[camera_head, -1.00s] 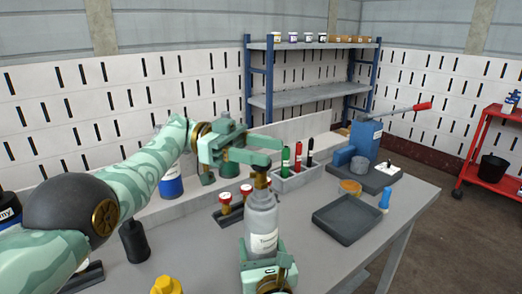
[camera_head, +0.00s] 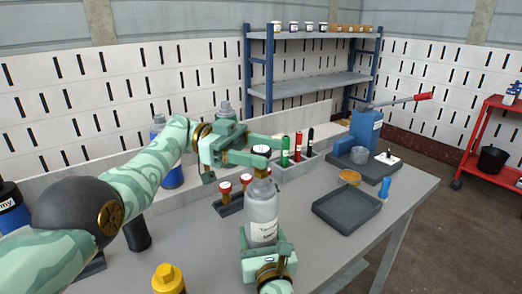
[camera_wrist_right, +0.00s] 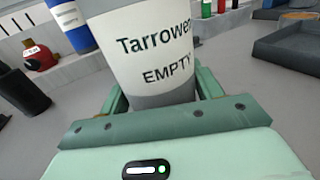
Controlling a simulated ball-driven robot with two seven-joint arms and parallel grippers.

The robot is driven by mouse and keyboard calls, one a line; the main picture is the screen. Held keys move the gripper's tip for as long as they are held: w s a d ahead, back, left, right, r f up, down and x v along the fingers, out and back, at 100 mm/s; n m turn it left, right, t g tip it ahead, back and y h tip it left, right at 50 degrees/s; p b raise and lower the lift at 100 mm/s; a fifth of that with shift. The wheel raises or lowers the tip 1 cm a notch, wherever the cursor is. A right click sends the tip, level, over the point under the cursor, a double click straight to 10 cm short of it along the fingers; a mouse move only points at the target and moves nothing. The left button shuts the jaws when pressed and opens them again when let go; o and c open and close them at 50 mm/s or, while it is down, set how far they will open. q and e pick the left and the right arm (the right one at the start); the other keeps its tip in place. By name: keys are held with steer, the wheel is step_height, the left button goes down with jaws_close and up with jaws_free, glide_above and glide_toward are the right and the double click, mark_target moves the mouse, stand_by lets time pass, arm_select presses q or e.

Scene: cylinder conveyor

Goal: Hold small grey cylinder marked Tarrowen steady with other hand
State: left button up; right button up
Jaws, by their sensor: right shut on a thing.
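The small grey cylinder (camera_head: 262,207) stands upright, with a brass valve and a grey top. Its white label reads "Tarrowen" and "EMPTY" in the right wrist view (camera_wrist_right: 155,45). My right gripper (camera_head: 264,240) is shut on its lower body, with green fingers on both sides. My left gripper (camera_head: 265,151) is at the cylinder's top. Its fingers are apart, one beyond and one nearer, with the grey top showing between them. I cannot tell whether they touch it. The cylinder's base is hidden by my right gripper.
A dark tray (camera_head: 346,231) lies to the right. Behind stands a rack (camera_head: 297,171) with green, red and black cylinders. A blue lever press (camera_head: 365,132) is at the back right. Red-topped pieces (camera_head: 225,188), a yellow-topped item (camera_head: 168,277) and a black cylinder (camera_head: 137,234) stand to the left.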

mark_target(254, 147)
arm_select(q)
steer(key=shift+r, duration=0.35)
steer(key=r+t+y, duration=0.1)
steer(key=r, duration=0.1)
steer(key=a+r+m+t+y, duration=0.1)
steer(key=r, duration=0.1)
steer(key=r+m+y, duration=0.1)
steer(key=r, duration=0.2)
steer(key=shift+w+a+r+t+y, duration=0.1)
steer(key=shift+w+a+t+y, duration=0.1)
steer(key=shift+w+t+y, duration=0.2)
step_height(254, 147, up, 6)
steer(key=s+d+m+t+y, duration=0.1)
steer(key=s+m+t+y, duration=0.2)
steer(key=m+t+y, duration=0.35)
steer(key=f+m+y, duration=0.1)
steer(key=f+y, duration=0.1)
steer(key=f, duration=0.3)
steer(key=w+f+t+y, duration=0.1)
steer(key=f+y, duration=0.1)
steer(key=f, duration=0.3)
steer(key=w+f+m+t+y, duration=0.1)
steer(key=f+y, duration=0.2)
steer(key=f, duration=0.2)
steer(key=shift+w+d+f+m+t, duration=0.15)
steer(key=shift+f+m+t, duration=0.1)
steer(key=shift+f+m, duration=0.1)
steer(key=shift+r, duration=0.1)
steer(key=c, duration=0.3)
